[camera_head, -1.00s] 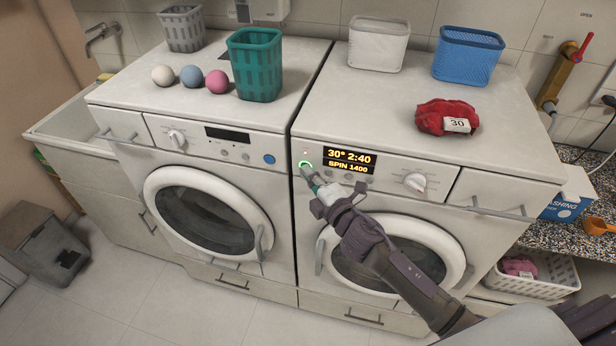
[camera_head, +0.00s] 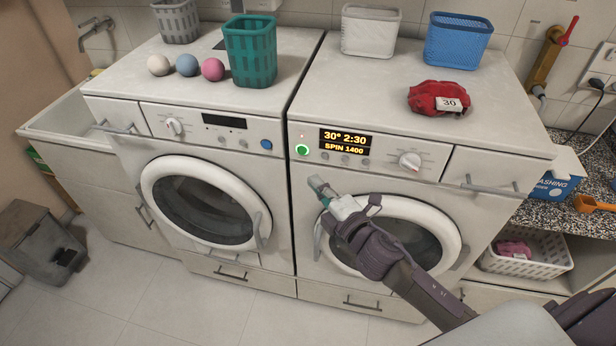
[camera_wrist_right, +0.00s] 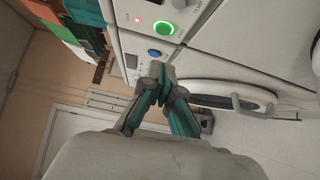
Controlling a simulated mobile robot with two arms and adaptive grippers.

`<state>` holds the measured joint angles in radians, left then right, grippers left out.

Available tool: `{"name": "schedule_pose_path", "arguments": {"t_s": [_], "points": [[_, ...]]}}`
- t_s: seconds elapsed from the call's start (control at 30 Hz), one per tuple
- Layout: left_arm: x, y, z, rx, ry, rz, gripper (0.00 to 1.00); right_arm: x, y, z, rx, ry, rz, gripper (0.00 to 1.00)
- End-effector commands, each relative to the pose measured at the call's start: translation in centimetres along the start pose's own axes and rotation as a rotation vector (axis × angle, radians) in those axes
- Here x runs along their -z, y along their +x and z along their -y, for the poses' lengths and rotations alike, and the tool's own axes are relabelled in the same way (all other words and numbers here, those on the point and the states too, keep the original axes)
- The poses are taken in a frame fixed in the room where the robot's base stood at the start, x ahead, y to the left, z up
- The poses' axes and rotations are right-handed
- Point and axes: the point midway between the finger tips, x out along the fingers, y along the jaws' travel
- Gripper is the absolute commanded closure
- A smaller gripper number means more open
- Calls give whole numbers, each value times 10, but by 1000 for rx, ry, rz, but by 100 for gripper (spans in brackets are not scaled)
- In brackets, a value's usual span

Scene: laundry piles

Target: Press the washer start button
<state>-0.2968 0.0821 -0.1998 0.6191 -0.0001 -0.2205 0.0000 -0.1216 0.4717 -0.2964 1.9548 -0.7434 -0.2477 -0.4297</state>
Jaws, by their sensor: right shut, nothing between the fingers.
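The washer on the right (camera_head: 310,215) has a lit green start button (camera_head: 302,150) at the left of its panel. Its display (camera_head: 345,141) reads 30° 2:30, SPIN 1400. The green button also shows in the right wrist view (camera_wrist_right: 164,28), with a small red light above it. My right gripper (camera_head: 317,183) is shut and empty, just below and right of the button, apart from it, in front of the washer's upper door area. In the right wrist view its teal fingers (camera_wrist_right: 160,72) meet at the tips. My left gripper is not in view.
A second machine (camera_head: 160,160) with a dark display and blue button stands to the left. Baskets, several balls (camera_head: 187,65) and a red cloth bundle (camera_head: 437,97) labelled 30 lie on top. A counter with a blue box (camera_head: 556,186) is at right.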

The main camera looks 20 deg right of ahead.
Motion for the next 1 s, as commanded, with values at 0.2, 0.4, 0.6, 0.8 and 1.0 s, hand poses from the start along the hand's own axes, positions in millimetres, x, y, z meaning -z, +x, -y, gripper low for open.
{"name": "schedule_pose_path", "arguments": {"t_s": [0.2, 0.4, 0.6, 0.8, 1.0], "points": [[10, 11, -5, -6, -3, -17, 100, 1, -30, 2, 1, 0, -1, 100], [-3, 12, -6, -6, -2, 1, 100, 1, -36, 0, 0, 0, -1, 100], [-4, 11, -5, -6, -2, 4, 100, 1, -36, 0, 0, 0, -1, 100], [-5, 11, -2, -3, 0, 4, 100, 1, -36, 0, 0, 0, -1, 100], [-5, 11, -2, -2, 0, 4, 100, 1, -36, 0, 0, 0, -1, 100]]}}
